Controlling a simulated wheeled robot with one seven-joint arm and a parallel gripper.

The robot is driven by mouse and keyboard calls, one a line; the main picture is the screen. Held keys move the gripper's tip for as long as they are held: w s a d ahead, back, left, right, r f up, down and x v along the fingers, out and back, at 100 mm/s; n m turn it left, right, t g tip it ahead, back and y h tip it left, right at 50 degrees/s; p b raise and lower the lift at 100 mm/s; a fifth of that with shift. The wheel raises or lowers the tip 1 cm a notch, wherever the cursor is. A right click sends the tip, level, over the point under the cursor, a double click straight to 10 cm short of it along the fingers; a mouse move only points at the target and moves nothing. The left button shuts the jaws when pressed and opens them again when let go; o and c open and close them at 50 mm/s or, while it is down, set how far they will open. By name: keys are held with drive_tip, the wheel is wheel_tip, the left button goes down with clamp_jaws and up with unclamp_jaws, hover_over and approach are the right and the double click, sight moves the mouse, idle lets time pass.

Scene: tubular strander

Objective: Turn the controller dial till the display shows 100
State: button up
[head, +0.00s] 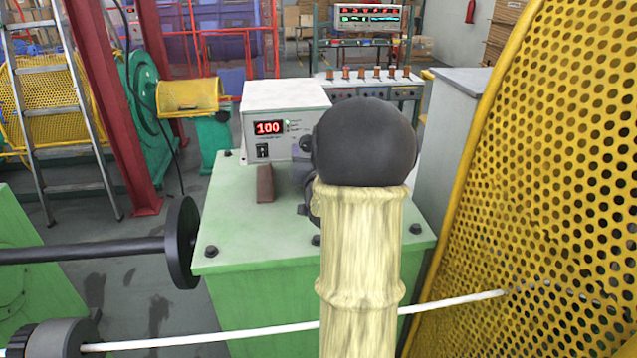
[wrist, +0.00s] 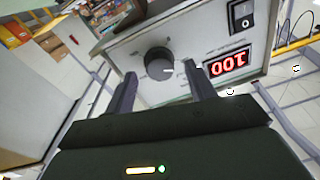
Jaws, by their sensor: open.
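The controller (head: 285,97) is a white box on the green machine block. Its red display (head: 268,128) reads 100 in the head view. The display (wrist: 229,64) shows upside down in the wrist view, also reading 100. The dial (wrist: 158,62) is a round black knob on the controller's front. My gripper (wrist: 161,74) is open. Its two fingers stand apart on either side of the dial in the picture, and I see no finger touching it. In the head view my arm hides most of the gripper and the right part of the controller's front.
A black and white power switch (head: 262,151) sits below the display. A brown block (head: 265,184) lies on the green block (head: 235,235) in front of the controller. A yellow perforated guard (head: 555,170) stands close on the right. A white cable (head: 220,336) crosses the front.

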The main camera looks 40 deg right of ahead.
drive_tip(key=b+v, duration=0.8)
drive_tip(key=v, duration=0.7)
drive_tip(key=shift+s, duration=0.35)
drive_tip(key=shift+a+f, duration=0.1)
drive_tip(key=shift+a, duration=0.05)
drive_tip(key=w+a+f+n+g+y+p, duration=0.4)
drive_tip(key=a+f+g+y+p, duration=0.2)
drive_tip(key=a+f, duration=0.55)
drive_tip(key=s+a+f+n+g+y+p, duration=0.3)
drive_tip(key=s+a+g, duration=0.4)
drive_tip(key=a, duration=0.6)
drive_tip(key=shift+s+a+f+n+g+p, duration=0.25)
drive_tip(key=shift+s+n+p, duration=0.35)
drive_tip(key=shift+s, duration=0.35)
